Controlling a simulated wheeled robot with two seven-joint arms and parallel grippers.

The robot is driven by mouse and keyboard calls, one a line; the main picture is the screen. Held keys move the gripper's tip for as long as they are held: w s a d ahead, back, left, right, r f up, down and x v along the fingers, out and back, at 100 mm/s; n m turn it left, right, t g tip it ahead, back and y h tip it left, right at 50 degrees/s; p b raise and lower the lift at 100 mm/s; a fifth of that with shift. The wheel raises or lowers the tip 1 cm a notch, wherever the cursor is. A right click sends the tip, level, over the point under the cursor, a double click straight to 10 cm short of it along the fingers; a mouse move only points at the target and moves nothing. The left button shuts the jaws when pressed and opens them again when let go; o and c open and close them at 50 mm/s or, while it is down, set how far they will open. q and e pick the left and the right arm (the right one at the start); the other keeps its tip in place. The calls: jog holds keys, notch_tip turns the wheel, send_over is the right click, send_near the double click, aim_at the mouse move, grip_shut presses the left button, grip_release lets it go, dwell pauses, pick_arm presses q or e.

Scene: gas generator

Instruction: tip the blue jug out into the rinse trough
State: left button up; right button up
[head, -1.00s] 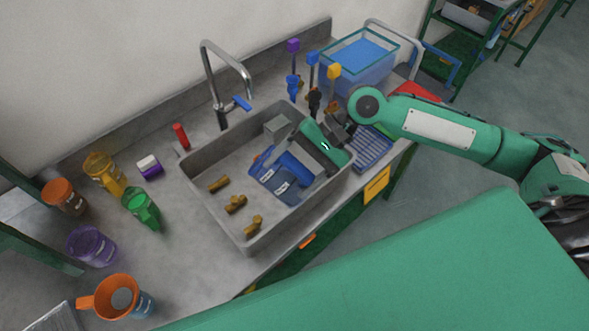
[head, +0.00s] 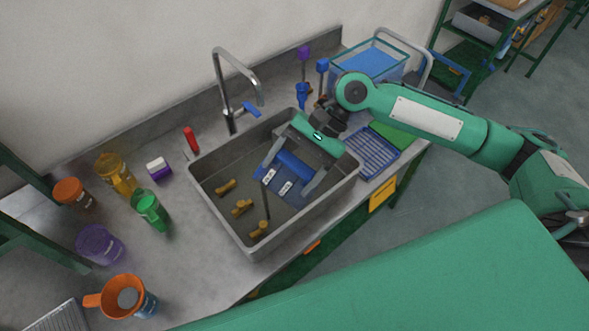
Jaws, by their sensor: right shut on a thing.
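The blue jug (head: 285,181) is held by my right gripper (head: 294,168) over the right part of the grey rinse trough (head: 213,213). The gripper's two grey fingers are shut on opposite sides of the jug. The jug is tipped over, with white labels facing up. A thin dark streak (head: 267,203) runs from the jug's left edge down toward the trough floor, like a pouring stream. The jug's mouth and inside are not clearly visible. My left gripper is not in view.
Several brown fittings (head: 241,207) lie in the trough. A tap (head: 230,90) stands behind it. Orange (head: 127,294), purple (head: 100,243), green (head: 150,208) and yellow (head: 116,174) vessels stand at left. A blue rack (head: 372,157) and a clear tub (head: 368,70) are at right.

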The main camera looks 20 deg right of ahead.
aim_at(279, 153)
jog(key=shift+w+a+r+g+h, duration=0.3)
jog(key=shift+w+r, duration=0.1)
jog(key=shift+r, duration=0.1)
jog(key=shift+w+a+r+m+g+h+p, duration=0.7)
jog(key=shift+w+r+g+p, duration=0.15)
jog(key=shift+p, duration=4)
jog(key=shift+w+a+r, duration=0.1)
jog(key=shift+w+a, duration=0.15)
jog(key=shift+w, duration=0.05)
jog(key=shift+w+a+r+m+g+h, duration=0.2)
jog(key=shift+w+a+m+g+h, duration=0.2)
jog(key=shift+w+a+g+h, duration=0.15)
jog(key=shift+w+r, duration=0.1)
